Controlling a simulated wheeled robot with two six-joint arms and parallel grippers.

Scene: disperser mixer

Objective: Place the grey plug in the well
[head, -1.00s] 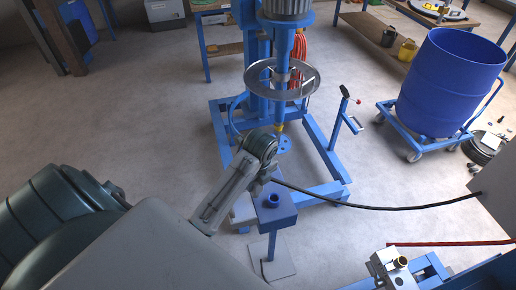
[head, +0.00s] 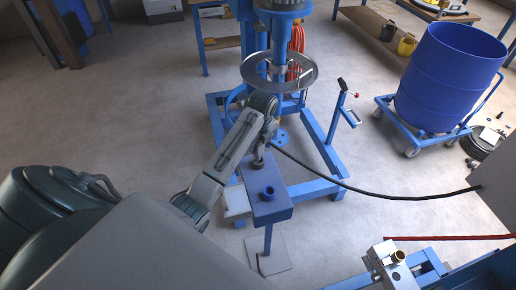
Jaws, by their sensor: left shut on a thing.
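My left gripper (head: 262,147) is shut on a small grey piece that looks like the grey plug (head: 258,161). The fingers hide most of it. It shows just behind the back edge of a blue box on a stand (head: 268,210). I cannot tell whether the grey piece touches the box. My right gripper is not in view.
The mixer's metal ring (head: 279,72) and blue floor frame (head: 330,150) are close behind the gripper. A black cable (head: 380,195) runs right from near the gripper. A metal fitting (head: 385,265) is at lower right. A blue drum (head: 447,78) stands at the right.

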